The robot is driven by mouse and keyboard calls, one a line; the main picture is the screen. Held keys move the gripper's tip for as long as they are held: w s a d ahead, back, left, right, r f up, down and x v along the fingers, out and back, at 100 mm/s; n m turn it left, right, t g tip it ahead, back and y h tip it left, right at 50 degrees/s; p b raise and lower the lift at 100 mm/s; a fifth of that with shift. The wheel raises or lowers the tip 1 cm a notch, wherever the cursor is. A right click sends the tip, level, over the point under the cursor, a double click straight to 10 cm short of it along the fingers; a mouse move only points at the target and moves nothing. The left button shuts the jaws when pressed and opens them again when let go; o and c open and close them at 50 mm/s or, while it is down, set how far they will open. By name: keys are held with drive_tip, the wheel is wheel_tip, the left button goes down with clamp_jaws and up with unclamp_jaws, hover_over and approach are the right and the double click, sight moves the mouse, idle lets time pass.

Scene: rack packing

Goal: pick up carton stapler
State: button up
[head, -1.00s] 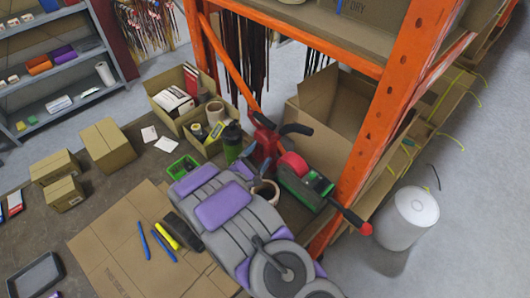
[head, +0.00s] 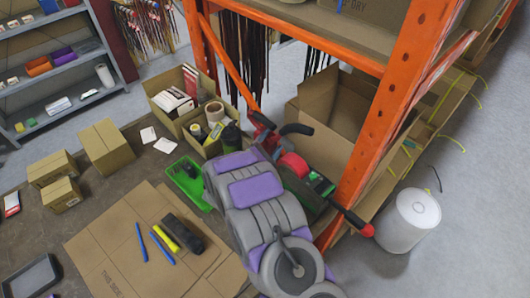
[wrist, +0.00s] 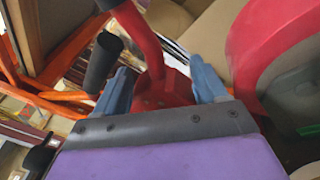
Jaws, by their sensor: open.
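The carton stapler, red with black grips (head: 262,121), stands on the table among the goods, beside the rack post in the head view. Its lower part is hidden by my arm. In the wrist view its red body (wrist: 150,50) rises between the two blue-grey fingers of my gripper (wrist: 160,75), and a black grip shows at the left. The fingers are apart on either side of the red body; I cannot tell whether they touch it.
A red and green tool (head: 300,175) with a long red-tipped handle lies close to the right. Open cartons (head: 200,125) stand behind, and a larger open box (head: 335,120) sits beyond the orange rack post (head: 385,110). A green tray (head: 188,183) is left of my arm.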

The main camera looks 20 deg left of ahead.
drive_tip(key=shift+c, duration=0.2)
drive_tip(key=shift+s, duration=0.15)
clamp_jaws()
idle(1.0)
